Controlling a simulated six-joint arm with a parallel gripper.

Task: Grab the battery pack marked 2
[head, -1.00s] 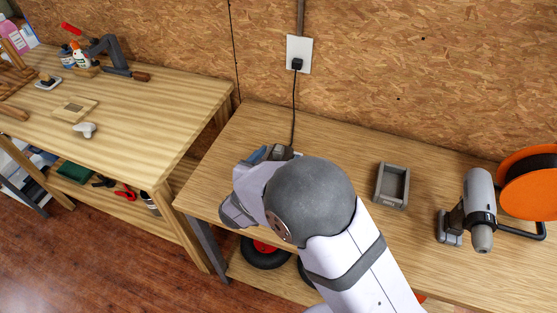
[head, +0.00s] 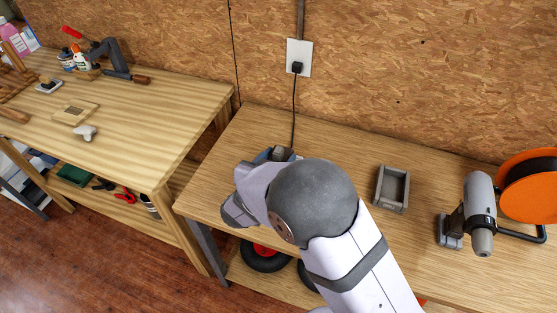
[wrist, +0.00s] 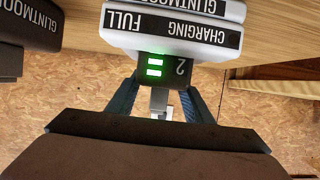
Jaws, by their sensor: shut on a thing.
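The battery pack marked 2 (wrist: 180,70) shows in the wrist view as a dark face with a white 2 and two lit green bars. It sits against a white housing (wrist: 172,26) labelled CHARGING and FULL. My gripper (wrist: 162,88) has its blue fingers on either side of the dark face and is shut on the pack. In the head view my gripper (head: 280,154) is mostly hidden behind my own arm, over the left part of the workbench. The pack cannot be made out there.
A dark grey unit (wrist: 30,35) lettered GLINTMOO stands beside the white housing. On the workbench (head: 330,140) are an empty grey tray (head: 391,188), a grey tool (head: 480,212) and an orange reel (head: 530,185). A black cord (head: 294,110) runs down from the wall outlet (head: 299,58).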

